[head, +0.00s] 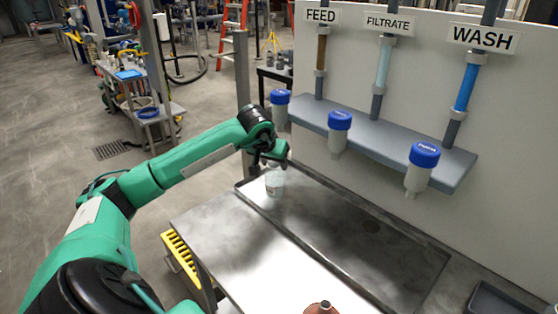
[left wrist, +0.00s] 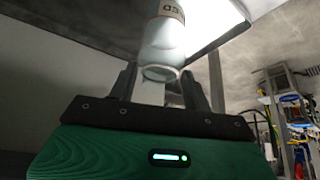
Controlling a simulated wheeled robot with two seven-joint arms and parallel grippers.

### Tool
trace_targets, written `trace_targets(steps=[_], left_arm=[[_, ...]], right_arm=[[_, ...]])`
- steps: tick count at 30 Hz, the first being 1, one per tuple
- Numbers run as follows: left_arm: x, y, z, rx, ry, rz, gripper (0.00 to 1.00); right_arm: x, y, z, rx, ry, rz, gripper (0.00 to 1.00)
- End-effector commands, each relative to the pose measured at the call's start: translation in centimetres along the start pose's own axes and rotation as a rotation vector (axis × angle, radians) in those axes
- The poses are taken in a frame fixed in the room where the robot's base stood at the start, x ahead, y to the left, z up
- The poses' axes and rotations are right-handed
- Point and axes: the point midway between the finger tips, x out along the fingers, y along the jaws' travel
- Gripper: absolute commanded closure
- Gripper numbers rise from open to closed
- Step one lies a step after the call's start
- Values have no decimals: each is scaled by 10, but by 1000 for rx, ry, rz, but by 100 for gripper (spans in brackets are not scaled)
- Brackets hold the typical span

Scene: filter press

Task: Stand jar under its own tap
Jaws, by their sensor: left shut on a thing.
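My left gripper (head: 272,160) is shut on a clear, pale jar (head: 274,184) at the tray's far left end. In the left wrist view, the jar (left wrist: 163,50) is between the two dark fingers (left wrist: 158,82), with a light label whose lettering shows only in part. I cannot tell whether its base touches the tray. The feed tap (head: 280,98), filtrate tap (head: 340,121) and wash tap (head: 424,156) have blue tops and hang along a grey shelf. The jar is below the feed tap in the picture; exact alignment is unclear. My right gripper is out of view.
The steel tray (head: 330,235) is mostly bare, with a low rim. A reddish-brown vessel (head: 321,307) shows at the bottom edge. A dark bin (head: 498,301) is at lower right. The shelf (head: 390,145) and white panel (head: 420,80) bound the back.

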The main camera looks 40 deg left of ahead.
Motion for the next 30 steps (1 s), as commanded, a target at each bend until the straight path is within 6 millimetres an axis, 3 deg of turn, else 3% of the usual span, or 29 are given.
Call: trace_targets(steps=[15, 28, 29, 30], left_arm=[[45, 0, -22, -1, -1, 0, 84], [51, -1, -20, 1, 1, -2, 84], [50, 0, -21, 0, 1, -2, 45], [50, 0, -21, 0, 0, -1, 37]], right_arm=[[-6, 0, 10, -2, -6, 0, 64], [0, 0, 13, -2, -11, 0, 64], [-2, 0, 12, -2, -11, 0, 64], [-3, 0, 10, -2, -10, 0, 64]])
